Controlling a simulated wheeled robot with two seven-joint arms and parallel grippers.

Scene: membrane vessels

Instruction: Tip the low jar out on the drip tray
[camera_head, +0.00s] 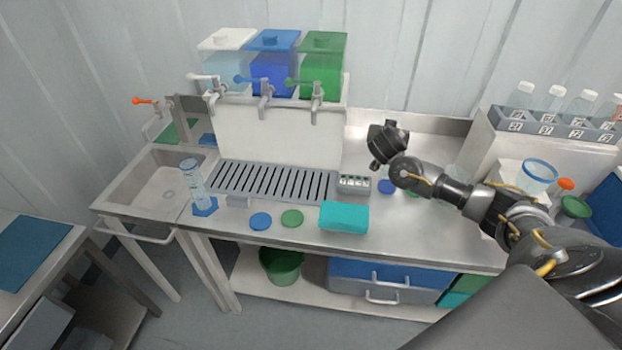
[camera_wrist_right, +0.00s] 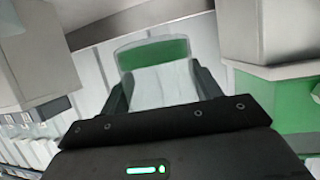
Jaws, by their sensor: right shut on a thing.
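The grey slotted drip tray (camera_head: 331,190) lies at the back of the counter, below the taps. My right gripper (camera_head: 384,143) is in the air to the right of the tray, near the back of the counter. In the right wrist view its fingers (camera_wrist_right: 160,90) are shut on a pale, see-through jar (camera_wrist_right: 160,84) with a green band at its far end. I cannot tell if the green is a lid or contents. In the head view the gripper hides the held jar. My left gripper is not in view.
White, blue and green tanks (camera_head: 323,72) with taps stand above the tray. A sink (camera_head: 160,185) with a clear cylinder (camera_head: 192,180) beside it is left. A teal block (camera_head: 344,217), a small rack (camera_head: 353,184) and flat discs (camera_head: 292,218) lie in front. Bottles (camera_head: 554,101) stand right.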

